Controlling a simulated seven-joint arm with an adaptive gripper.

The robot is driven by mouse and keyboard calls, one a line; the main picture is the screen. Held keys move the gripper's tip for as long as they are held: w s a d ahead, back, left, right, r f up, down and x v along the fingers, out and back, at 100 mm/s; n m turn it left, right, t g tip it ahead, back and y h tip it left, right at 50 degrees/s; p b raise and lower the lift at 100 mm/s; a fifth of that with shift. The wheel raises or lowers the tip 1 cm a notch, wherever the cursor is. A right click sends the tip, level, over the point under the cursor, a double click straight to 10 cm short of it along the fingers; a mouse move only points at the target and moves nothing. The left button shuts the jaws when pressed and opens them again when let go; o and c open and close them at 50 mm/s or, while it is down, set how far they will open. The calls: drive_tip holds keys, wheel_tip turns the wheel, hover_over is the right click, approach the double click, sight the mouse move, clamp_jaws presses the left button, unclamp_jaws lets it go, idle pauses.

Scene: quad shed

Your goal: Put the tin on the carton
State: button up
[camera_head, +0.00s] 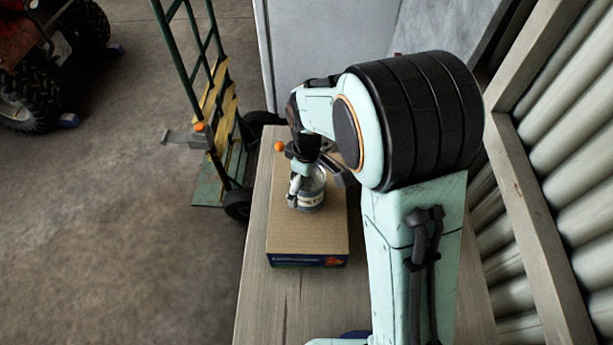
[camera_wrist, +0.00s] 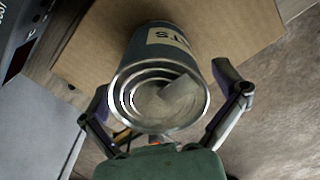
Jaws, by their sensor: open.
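The tin (camera_head: 312,190), a metal can with a pale label, stands upright on top of the brown cardboard carton (camera_head: 290,232). In the wrist view the tin (camera_wrist: 160,85) shows its ringed metal end toward the camera, with the carton's brown top (camera_wrist: 95,45) behind it. My gripper (camera_head: 308,185) is at the tin, above the carton. Part of the tin is hidden by the gripper in the head view.
The carton sits on a grey wooden bench (camera_head: 262,300). A green hand truck (camera_head: 222,130) stands left of the bench. A vehicle with black tyres (camera_head: 35,95) is at the far left. A ribbed wall (camera_head: 550,190) borders the right side. The front of the bench is mostly clear.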

wheel_tip(320, 180, up, 12)
drive_tip(key=shift+r, duration=0.15)
drive_tip(key=s+d+m, duration=0.5)
drive_tip(key=s, duration=0.5)
drive_tip(key=s+d+m, duration=0.4)
drive_tip(key=s+m, duration=0.2)
drive_tip(key=s, duration=0.4)
drive_tip(key=shift+s+d+f+y, duration=0.3)
drive_tip(key=shift+d+y, duration=0.1)
